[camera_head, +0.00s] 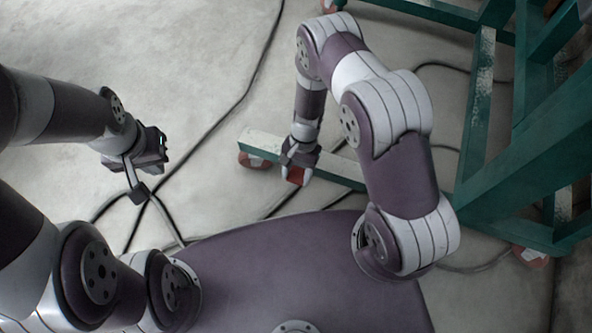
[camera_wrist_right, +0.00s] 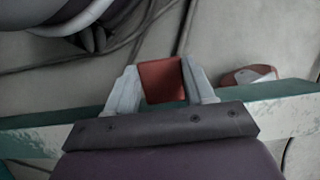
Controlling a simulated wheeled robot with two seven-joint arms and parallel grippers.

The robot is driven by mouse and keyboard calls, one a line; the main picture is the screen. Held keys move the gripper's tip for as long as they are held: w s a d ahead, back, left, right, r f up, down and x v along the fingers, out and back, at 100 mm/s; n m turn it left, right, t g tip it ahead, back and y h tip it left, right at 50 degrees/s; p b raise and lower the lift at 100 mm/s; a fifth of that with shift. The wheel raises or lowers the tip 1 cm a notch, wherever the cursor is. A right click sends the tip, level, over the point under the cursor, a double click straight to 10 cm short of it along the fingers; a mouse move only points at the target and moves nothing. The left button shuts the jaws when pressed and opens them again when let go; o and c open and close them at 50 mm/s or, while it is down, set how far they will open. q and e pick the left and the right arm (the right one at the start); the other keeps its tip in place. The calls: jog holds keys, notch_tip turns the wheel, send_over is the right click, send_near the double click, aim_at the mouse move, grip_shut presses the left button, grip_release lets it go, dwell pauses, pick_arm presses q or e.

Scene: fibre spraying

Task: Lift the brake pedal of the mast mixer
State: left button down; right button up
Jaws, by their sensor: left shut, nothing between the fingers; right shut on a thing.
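The brake pedal (camera_head: 296,175) is a small red block at the low green bar in the middle of the head view. My right gripper (camera_head: 301,158) reaches down to it from above. In the right wrist view the red pedal (camera_wrist_right: 162,81) sits between the two pale fingers of my right gripper (camera_wrist_right: 160,88), which is shut on it. The pedal's lower part is hidden by the gripper body. My left gripper (camera_head: 150,160) is shut and empty, over the floor at the left, apart from the mixer frame.
The green mixer frame (camera_head: 520,150) stands at the right, with its low bar (camera_head: 262,142) running left under my right gripper. Red caster wheels (camera_head: 254,160) support the frame; one shows in the right wrist view (camera_wrist_right: 248,75). Dark cables (camera_head: 222,118) cross the grey floor.

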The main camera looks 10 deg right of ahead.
jog(key=shift+w, duration=0.1)
jog(key=o, duration=1)
jog(key=shift+o, duration=0.2)
jog(key=shift+r, duration=0.15)
jog(key=p+v, duration=0.6)
jog(key=v, duration=0.6)
jog(key=shift+r+p, duration=0.2)
jog(key=shift+p, duration=0.15)
